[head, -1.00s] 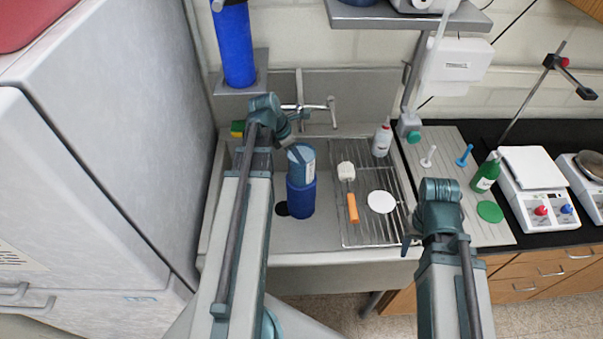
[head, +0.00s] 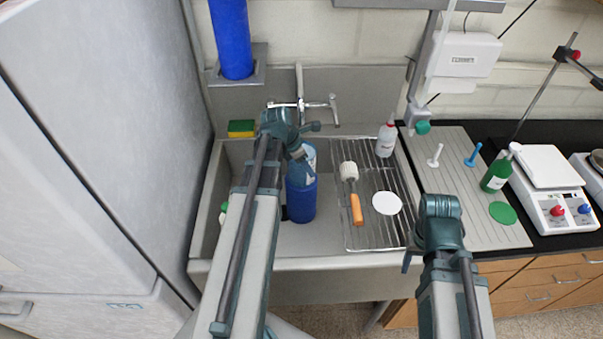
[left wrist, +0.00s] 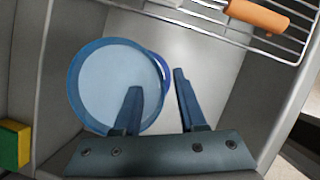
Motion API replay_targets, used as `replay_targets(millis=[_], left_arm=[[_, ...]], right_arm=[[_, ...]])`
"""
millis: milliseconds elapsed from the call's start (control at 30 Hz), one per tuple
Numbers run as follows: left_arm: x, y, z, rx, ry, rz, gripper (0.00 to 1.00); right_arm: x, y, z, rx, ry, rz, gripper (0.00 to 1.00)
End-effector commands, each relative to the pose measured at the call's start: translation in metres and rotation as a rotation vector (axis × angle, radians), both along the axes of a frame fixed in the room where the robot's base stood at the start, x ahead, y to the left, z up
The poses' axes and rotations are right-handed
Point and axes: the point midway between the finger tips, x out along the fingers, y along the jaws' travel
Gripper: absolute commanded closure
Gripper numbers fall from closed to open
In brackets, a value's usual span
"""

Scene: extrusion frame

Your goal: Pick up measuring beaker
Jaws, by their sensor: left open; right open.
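A blue container that looks like the measuring beaker (head: 308,165) stands in the sink, its pale, clear-looking upper part partly hidden by my left gripper. A darker blue body (head: 301,200) shows below it; I cannot tell whether they are one piece. In the left wrist view the beaker's round blue rim (left wrist: 75,90) surrounds a pale inside. My left gripper (left wrist: 158,82) is open and empty above it, one finger over the opening and the other beyond the right rim. It also shows in the head view (head: 305,150). My right gripper (head: 408,258) is open near the sink's front right edge.
A wire rack (head: 372,232) on the right holds a brush (head: 352,190), a white disc (head: 387,203) and a white bottle (head: 386,138). A faucet (head: 315,103) and a sponge (head: 241,128) are behind. A tall grey cabinet (head: 110,110) bounds the left.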

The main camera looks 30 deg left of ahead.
Motion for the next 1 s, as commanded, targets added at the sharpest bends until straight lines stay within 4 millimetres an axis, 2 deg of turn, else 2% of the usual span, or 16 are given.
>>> replay_targets(millis=[33, 267, 500, 1000], left_arm=[[0.0014, -0.0008, -0.0058, 0.0, 0.0, 0.0, 0.59], [0.0015, -0.0011, -0.0037, 0.0, 0.0, 0.0, 0.59], [0.0014, -0.001, -0.0037, 0.0, 0.0, 0.0, 1.0], [0.0012, -0.0007, -0.0039, 0.001, 0.0, 0.0, 1.0]], right_arm=[[-0.0001, 0.0, -0.0058, 0.0, 0.0, 0.0, 0.48], [0.0, 0.0, -0.0037, 0.0, 0.0, -0.001, 0.48], [0.0, 0.0, -0.0037, 0.0, 0.0, -0.001, 0.48], [0.0, 0.0, -0.0037, 0.0, 0.0, -0.001, 0.48]])
